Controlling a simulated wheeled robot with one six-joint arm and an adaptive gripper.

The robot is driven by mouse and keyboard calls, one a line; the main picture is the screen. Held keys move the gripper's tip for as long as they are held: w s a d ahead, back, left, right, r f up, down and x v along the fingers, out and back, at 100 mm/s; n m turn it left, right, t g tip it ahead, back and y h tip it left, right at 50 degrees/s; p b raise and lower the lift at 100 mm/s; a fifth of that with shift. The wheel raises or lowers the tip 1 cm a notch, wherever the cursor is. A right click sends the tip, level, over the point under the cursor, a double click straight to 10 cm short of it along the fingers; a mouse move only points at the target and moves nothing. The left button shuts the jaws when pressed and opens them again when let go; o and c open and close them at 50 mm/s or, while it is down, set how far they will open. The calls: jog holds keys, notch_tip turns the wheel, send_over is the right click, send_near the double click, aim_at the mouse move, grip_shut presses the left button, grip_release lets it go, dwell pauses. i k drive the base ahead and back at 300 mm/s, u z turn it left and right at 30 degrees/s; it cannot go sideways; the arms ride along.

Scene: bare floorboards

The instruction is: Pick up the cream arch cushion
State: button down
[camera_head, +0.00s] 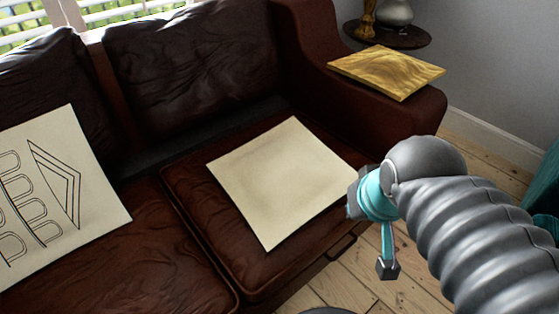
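A cream cushion with dark line-drawn arches and a triangular gable (62,195) leans on the left part of the brown leather sofa. Its left side is cut off by the picture edge. My gripper (388,268) hangs at the end of my grey arm, over the floor in front of the sofa's right seat. It is well to the right of the arch cushion and apart from it. Only a teal finger with a dark tip shows clearly, so its opening cannot be judged. I see nothing held in it.
A plain cream cushion (280,180) lies flat on the right seat of the sofa (190,245), between my gripper and the arch cushion. A gold cushion (388,72) lies on the right armrest. A dark round side table (388,38) stands behind. Bare floorboards (330,280) show in front.

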aim_at(278, 182)
jog(key=z, duration=1.7)
jog(key=k, duration=0.9)
jog(key=u, duration=0.55)
